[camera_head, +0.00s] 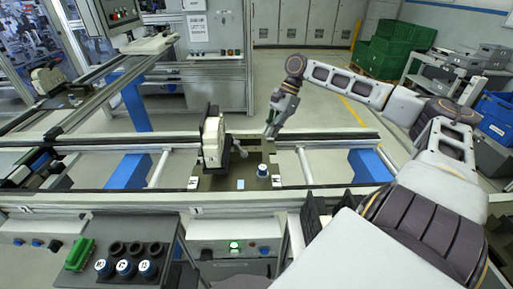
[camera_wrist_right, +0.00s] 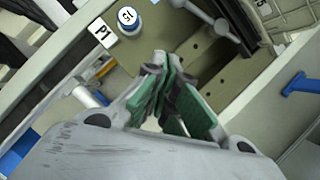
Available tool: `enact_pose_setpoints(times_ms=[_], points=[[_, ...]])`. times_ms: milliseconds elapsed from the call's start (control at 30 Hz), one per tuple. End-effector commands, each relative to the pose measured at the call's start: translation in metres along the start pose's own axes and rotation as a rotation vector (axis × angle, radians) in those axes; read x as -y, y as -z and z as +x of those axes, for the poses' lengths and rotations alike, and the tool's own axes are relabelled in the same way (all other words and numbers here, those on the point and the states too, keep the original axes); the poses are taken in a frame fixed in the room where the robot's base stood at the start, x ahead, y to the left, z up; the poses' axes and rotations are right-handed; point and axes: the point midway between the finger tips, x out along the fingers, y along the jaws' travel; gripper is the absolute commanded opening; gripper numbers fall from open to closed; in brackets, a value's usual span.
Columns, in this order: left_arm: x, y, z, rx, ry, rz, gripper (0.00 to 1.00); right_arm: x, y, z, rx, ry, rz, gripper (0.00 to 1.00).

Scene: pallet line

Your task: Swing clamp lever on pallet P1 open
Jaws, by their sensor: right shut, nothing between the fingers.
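Pallet P1 (camera_head: 225,183) sits on the rail line in the middle of the head view; its P1 label (camera_wrist_right: 102,33) is readable in the wrist view. A pale clamp block (camera_head: 212,140) stands upright on its left part. The clamp lever (camera_head: 241,150), a short rod with a round knob, reaches out to the block's right; it also shows at the top of the wrist view (camera_wrist_right: 205,15). My right gripper (camera_head: 270,132) is shut and empty above the pallet's back right, pointing down, apart from the lever. Its fingertips (camera_wrist_right: 160,60) meet in the wrist view. My left gripper is not visible.
A blue-topped cylinder (camera_head: 263,170) stands on the pallet's right side; it also shows in the wrist view (camera_wrist_right: 129,18). A control box (camera_head: 118,255) with labelled blue-topped pieces and a green block (camera_head: 80,254) is at the front left. Rails run across both sides.

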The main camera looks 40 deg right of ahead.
Motion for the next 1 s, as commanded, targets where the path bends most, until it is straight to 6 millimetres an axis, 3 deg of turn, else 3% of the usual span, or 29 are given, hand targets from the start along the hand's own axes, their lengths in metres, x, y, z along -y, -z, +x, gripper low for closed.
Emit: enact_pose_setpoints(times_ms=[233,500,767,1000], points=[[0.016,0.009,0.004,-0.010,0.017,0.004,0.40,0.000,0.001,0.024,-0.002,-0.002,0.001,0.00],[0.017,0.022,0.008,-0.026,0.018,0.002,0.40,-0.001,0.001,0.044,-0.002,-0.002,0.000,0.00],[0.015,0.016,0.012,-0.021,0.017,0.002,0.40,0.000,0.000,0.060,-0.002,-0.002,-0.001,0.00],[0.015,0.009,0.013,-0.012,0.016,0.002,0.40,-0.001,-0.021,0.064,-0.002,-0.002,-0.002,0.00]])
